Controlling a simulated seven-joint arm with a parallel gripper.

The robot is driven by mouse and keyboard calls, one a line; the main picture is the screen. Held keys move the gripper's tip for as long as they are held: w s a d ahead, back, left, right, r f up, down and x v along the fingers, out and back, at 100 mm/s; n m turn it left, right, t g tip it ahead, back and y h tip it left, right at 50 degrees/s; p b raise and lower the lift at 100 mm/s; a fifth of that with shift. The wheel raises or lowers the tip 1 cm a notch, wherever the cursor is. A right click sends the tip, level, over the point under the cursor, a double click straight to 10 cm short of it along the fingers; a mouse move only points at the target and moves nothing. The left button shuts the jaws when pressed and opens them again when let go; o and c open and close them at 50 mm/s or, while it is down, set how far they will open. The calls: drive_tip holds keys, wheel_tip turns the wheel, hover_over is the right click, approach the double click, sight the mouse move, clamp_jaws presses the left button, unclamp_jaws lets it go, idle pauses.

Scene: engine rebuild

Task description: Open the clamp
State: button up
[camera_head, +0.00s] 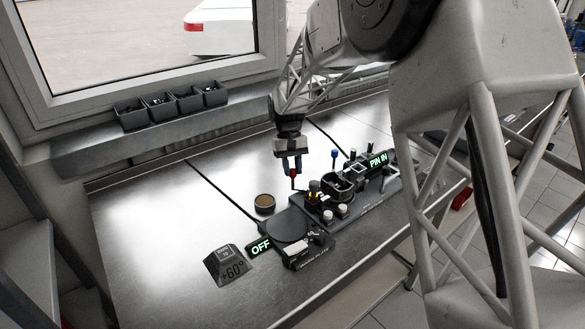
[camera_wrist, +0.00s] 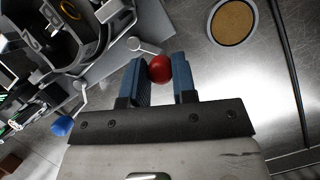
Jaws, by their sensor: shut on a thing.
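My gripper (camera_head: 291,166) points down over the bench, its two blue fingers around the red ball knob (camera_head: 294,173) of a lever. In the wrist view, the red knob (camera_wrist: 159,69) sits between the fingertips (camera_wrist: 160,78). A thin bent metal lever (camera_wrist: 136,44) runs from the knob toward the grey fixture. The dark fixture (camera_head: 372,200) carries a round ring-like holder (camera_head: 339,186). A second lever has a blue knob (camera_head: 334,153), which also shows at the lower left of the wrist view (camera_wrist: 62,126). The clamp's contact with the part cannot be made out.
A lit "PIN IN" sign (camera_head: 378,160) stands behind the fixture. An "OFF" sign (camera_head: 260,246) is beside a round dark plate (camera_head: 287,226). A "+60°" block (camera_head: 228,266) and a round brown-topped tin (camera_head: 265,202) stand on the bench. The left bench is clear. Small bins (camera_head: 171,104) line the sill.

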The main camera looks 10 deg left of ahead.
drive_tip(key=o, duration=0.9)
drive_tip(key=shift+r, duration=0.15)
drive_tip(key=v, duration=0.7)
drive_tip(key=shift+r, duration=0.25)
